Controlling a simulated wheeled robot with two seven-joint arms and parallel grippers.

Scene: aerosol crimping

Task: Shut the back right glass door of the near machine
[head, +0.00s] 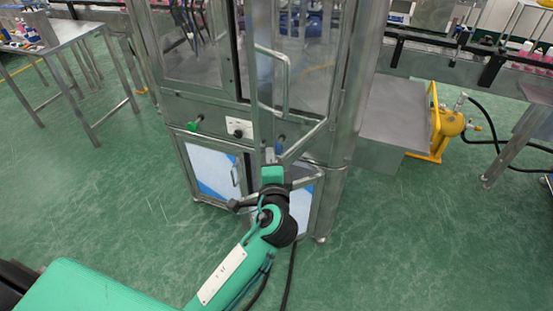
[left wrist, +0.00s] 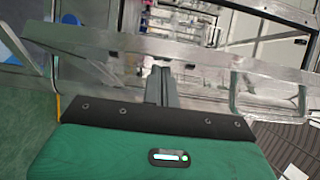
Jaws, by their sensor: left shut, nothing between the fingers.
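The near machine (head: 215,108) is a steel cabinet with glass doors. Its right glass door (head: 305,140) stands ajar, swung out toward me, with its hinge side at the right post. A bent tube handle (head: 286,88) is on that door. My left gripper (head: 270,154) is shut and empty, at the low free corner of the door. In the left wrist view its fingers (left wrist: 161,86) are together just before a steel door rail (left wrist: 200,55). I cannot tell whether they touch it. My right gripper is not in view.
Below are cabinet doors with blue and white panels (head: 210,168) and a green knob (head: 193,125). A steel table (head: 62,36) stands at left. A grey box (head: 393,115) and a yellow pump unit (head: 447,122) are at right.

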